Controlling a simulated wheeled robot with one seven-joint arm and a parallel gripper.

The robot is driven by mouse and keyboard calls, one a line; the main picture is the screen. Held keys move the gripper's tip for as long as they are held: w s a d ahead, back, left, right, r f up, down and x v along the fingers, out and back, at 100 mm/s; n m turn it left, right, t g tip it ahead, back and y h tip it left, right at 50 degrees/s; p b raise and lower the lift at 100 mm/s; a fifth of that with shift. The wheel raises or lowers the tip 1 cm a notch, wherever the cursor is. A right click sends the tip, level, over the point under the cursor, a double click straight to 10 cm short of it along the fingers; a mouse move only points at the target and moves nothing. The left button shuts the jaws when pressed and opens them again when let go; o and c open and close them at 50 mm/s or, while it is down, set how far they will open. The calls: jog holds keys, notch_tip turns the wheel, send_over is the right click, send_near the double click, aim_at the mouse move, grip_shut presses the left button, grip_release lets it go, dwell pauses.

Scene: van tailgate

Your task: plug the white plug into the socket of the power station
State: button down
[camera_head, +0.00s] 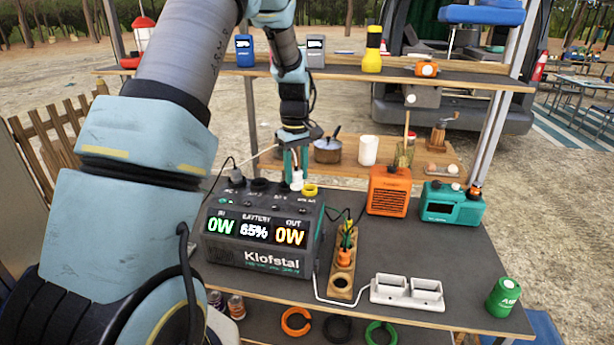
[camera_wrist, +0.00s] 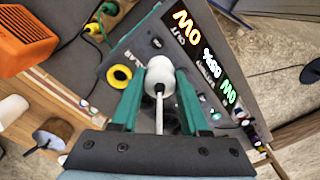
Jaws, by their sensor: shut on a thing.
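The power station (camera_head: 262,258) is a dark box on the table, its display reading 0W in, 65% battery and 0W out. My gripper (camera_head: 295,170) is over the back of its top panel, its green fingers pointing down. In the wrist view my gripper (camera_wrist: 158,82) is shut on the white plug (camera_wrist: 160,70), with the white cable trailing back between the fingers. The white plug (camera_head: 296,182) is at or just above the panel. The plug hides what is under it, so I cannot tell whether it touches a socket. A yellow-ringed outlet (camera_head: 310,190) is beside it.
A grey plug (camera_head: 237,176) with a black cable stands at the panel's back left. An orange box (camera_head: 389,192) and a teal radio (camera_head: 452,205) stand to the right. A wooden holder (camera_head: 343,277) and a white double-bay unit (camera_head: 407,291) lie in front of them.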

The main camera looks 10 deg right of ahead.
jog(key=w+a, duration=0.9)
jog(key=w, duration=0.6)
jog(key=shift+a, duration=0.2)
jog(key=shift+f, duration=0.1)
jog(key=shift+f+b, duration=1)
jog(key=shift+f, duration=0.85)
jog(key=shift+f, duration=0.25)
jog(key=shift+f+b, duration=0.75)
jog(key=shift+f, duration=0.6)
jog(key=shift+c, duration=1.7)
grip_release()
